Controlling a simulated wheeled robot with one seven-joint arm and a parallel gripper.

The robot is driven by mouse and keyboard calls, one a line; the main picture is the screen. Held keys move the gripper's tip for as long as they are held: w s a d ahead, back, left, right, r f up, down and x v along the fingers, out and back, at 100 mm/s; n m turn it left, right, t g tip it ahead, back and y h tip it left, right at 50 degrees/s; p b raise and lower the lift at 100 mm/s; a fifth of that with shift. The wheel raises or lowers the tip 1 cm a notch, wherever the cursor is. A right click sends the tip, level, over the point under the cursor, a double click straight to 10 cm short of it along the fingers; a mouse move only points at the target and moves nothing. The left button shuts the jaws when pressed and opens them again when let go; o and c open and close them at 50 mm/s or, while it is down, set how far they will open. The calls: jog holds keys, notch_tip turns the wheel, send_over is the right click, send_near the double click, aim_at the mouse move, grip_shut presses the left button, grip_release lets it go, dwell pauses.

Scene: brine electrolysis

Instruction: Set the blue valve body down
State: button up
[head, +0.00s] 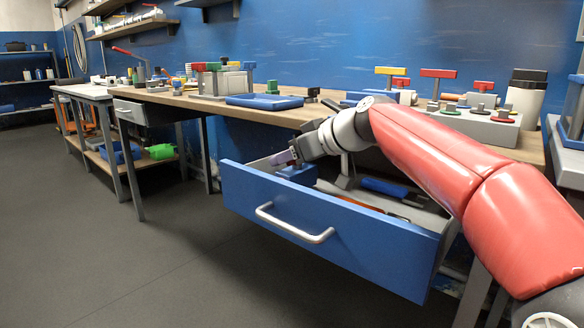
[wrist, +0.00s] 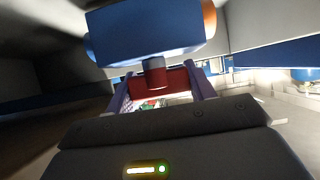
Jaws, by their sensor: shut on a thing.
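The blue valve body (wrist: 145,33) fills the top middle of the wrist view, with an orange end at its right, a short stem below and a red crosspiece. My gripper (wrist: 162,82) is shut on the red crosspiece between its purple fingers. In the head view my gripper (head: 285,159) points down at the left part of the open drawer, and the blue valve body (head: 297,172) shows just below it, at about the height of the drawer's front edge. Whether it touches the drawer floor is hidden by the drawer front.
The drawer (head: 330,232) is pulled out, with a blue front and silver handle. Inside lie a blue-handled tool (head: 385,187) and an orange item, right of my gripper. The bench above holds a blue tray (head: 264,102) and a grey valve block (head: 470,122). The floor in front is clear.

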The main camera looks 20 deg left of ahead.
jog(key=shift+f, duration=0.65)
jog(key=shift+f, duration=0.15)
jog(key=o, duration=1.1)
jog(key=shift+d+r, duration=0.1)
jog(key=shift+r, duration=0.15)
jog(key=v, duration=1.1)
jog(key=shift+s+d+r+b, duration=0.1)
jog(key=shift+s+d+b, duration=0.1)
jog(key=shift+d+b, duration=0.1)
